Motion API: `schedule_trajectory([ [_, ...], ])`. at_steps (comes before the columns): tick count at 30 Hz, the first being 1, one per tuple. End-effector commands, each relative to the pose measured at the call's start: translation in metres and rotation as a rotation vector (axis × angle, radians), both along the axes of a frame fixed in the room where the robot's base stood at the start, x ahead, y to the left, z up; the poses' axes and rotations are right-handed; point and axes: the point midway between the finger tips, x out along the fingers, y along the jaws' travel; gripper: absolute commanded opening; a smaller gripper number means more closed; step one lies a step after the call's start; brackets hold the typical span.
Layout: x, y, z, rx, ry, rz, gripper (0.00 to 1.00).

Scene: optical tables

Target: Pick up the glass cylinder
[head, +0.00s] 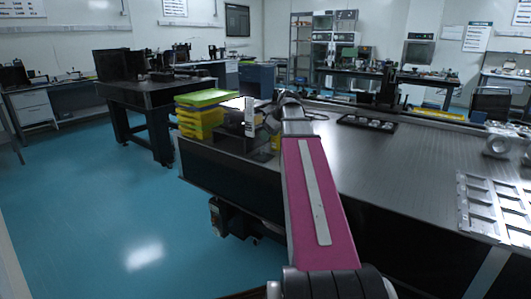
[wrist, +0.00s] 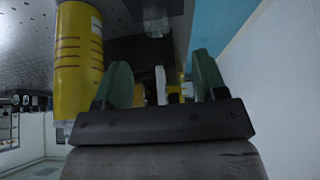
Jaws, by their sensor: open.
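In the wrist view, which looks upside down, a tall clear cylinder with yellow contents and dark marks (wrist: 78,60) stands on the table at the left. It looks like the glass cylinder. My gripper (wrist: 160,62) is open, with two green fingers apart. The cylinder is outside the gap, beside the left finger, and I cannot tell whether they touch. A pale upright thing (wrist: 161,82) shows between the fingers, its distance unclear. In the head view my arm hides the gripper, and only a small yellow patch (head: 275,143) shows beside it.
A small clear vessel (wrist: 156,18) shows farther off in the wrist view. Stacked yellow bins with a green top (head: 203,115) stand at the left end of the dark optical table (head: 390,170). A black tray (head: 368,123) lies farther back. The table's middle is clear.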

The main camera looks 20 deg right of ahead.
Motion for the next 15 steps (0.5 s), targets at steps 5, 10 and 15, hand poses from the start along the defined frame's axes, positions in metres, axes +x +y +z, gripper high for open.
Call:
schedule_trajectory([
  [5, 0.008, 0.006, -0.018, 0.001, 0.003, 0.000, 0.65],
  [10, 0.018, 0.013, -0.038, 0.000, 0.003, 0.001, 0.65],
  [15, 0.022, 0.016, -0.047, 0.000, 0.000, 0.000, 0.65],
])
